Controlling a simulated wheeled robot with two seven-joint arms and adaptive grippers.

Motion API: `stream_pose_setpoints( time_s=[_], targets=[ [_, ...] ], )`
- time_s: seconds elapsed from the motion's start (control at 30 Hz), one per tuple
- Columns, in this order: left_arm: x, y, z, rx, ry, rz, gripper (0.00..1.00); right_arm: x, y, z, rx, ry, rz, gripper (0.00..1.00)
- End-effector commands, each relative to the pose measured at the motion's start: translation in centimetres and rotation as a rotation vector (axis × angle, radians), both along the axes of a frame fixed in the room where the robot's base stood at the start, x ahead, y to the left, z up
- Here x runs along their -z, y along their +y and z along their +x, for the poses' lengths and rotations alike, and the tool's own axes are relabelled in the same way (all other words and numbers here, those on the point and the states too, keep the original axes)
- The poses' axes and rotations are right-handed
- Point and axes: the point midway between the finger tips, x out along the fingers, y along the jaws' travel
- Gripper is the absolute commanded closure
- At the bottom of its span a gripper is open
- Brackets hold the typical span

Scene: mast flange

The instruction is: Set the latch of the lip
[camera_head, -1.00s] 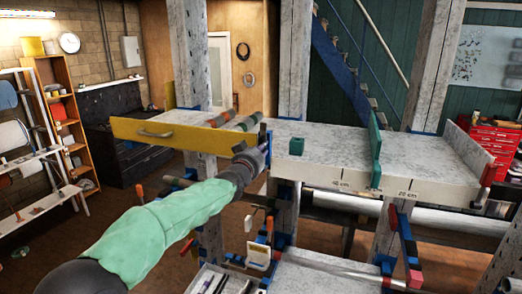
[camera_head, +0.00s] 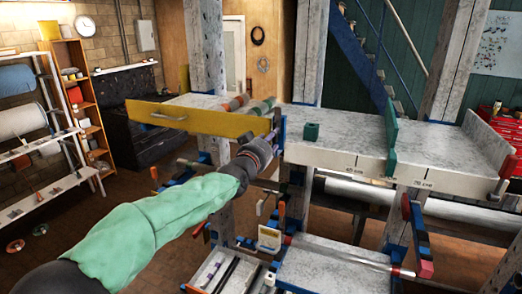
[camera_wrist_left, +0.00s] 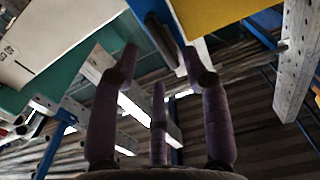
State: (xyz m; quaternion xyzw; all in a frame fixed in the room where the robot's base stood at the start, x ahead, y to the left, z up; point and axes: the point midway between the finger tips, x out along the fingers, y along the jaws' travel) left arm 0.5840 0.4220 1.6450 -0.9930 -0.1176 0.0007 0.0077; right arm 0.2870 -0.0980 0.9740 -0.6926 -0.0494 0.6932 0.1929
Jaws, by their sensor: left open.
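The lip is a long yellow board (camera_head: 200,121) with a grey handle, standing along the front edge of the raised bench at left. A dark upright bar, which looks like the latch, stands at its right end by a blue post; it shows in the left wrist view (camera_wrist_left: 161,38). My left gripper (camera_head: 271,139) is just in front of this bar. In the left wrist view its purple fingers (camera_wrist_left: 160,75) are spread, with the bar's end between and beyond their tips. Contact cannot be told. My right gripper is in neither view.
Red and green rolls (camera_head: 250,103) lie behind the lip. Below are a lower table (camera_head: 335,268) and a post with red and blue clamps (camera_head: 418,236).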

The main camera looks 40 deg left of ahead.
Motion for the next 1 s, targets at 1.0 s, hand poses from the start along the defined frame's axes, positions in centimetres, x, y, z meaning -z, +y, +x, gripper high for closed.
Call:
stream_pose_setpoints(
  time_s=[1.0],
  targets=[
    [0.2, -1.7, -6.8, 0.001, 0.003, -0.001, 0.54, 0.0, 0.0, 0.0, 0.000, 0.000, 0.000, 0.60]
  ],
)
